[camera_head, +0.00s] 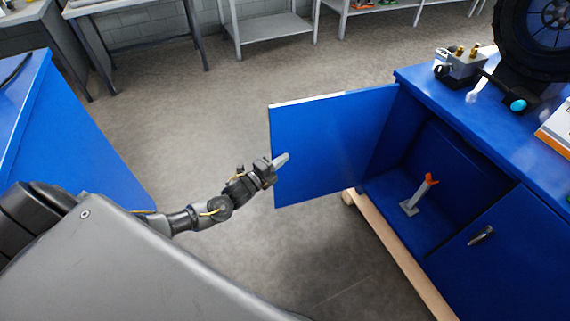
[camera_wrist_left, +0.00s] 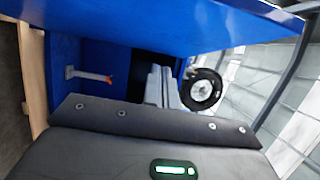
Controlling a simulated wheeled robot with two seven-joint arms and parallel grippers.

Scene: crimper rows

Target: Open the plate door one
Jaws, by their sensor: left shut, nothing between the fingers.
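The blue plate door (camera_head: 330,145) stands swung open from the blue cabinet, hinged at its right edge in the head view. My left gripper (camera_head: 281,160) is shut with nothing in it, close to the door's free left edge. The head view does not clearly show whether it touches the door. In the left wrist view my left gripper (camera_wrist_left: 163,88) points up the picture, with the blue door panel (camera_wrist_left: 150,22) across the top. My right gripper is not in view.
The open compartment holds a grey stand with an orange tip (camera_head: 420,195). A second cabinet door with a handle (camera_head: 481,236) is closed at the lower right. A black wheel (camera_head: 548,35) stands on the cabinet top. Another blue unit (camera_head: 75,140) is at the left; the floor between is clear.

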